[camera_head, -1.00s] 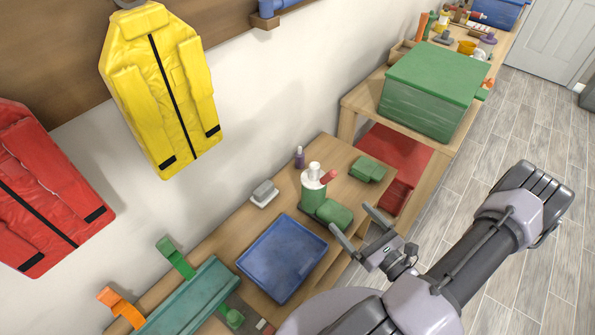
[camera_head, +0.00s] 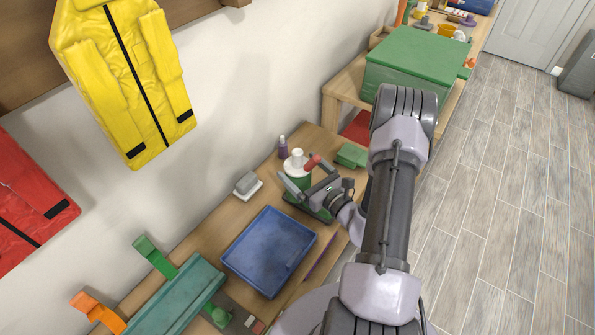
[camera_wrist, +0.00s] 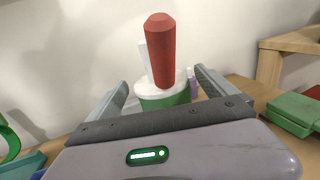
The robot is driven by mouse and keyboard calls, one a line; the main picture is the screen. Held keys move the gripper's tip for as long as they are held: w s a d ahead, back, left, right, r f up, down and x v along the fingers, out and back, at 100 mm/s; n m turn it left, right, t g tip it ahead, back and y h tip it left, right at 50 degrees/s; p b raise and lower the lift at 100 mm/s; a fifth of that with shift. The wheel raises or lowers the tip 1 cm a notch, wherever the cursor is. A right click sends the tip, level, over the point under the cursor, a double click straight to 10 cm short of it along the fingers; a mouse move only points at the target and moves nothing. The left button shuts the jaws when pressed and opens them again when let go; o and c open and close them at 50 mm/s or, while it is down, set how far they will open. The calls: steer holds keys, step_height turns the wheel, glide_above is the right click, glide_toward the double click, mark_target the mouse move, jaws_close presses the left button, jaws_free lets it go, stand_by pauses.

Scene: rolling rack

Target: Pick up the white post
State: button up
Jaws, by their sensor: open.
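The white post (camera_head: 297,153) stands up from the white top of a green cylinder (camera_head: 297,178) on the wooden bench. A red post (camera_head: 312,162) is right beside it. In the wrist view the red post (camera_wrist: 160,50) stands in front and hides most of the white post (camera_wrist: 145,62), which shows at its left edge. My gripper (camera_head: 300,178) is open and empty, close in front of the cylinder. In the wrist view its two fingers (camera_wrist: 160,82) spread to either side of the cylinder and posts. Contact cannot be told.
A purple bottle (camera_head: 283,147) stands behind the cylinder. A grey-white block (camera_head: 246,184) and a blue tray (camera_head: 268,250) lie to the left. A green block (camera_head: 352,155) lies to the right. A large green box (camera_head: 412,62) stands on the shelf beyond.

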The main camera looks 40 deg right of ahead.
mark_target(301, 168)
jaws_close()
stand_by(0.3)
step_height(301, 168, up, 10)
steer(key=p, duration=0.4)
steer(key=shift+p, duration=0.3)
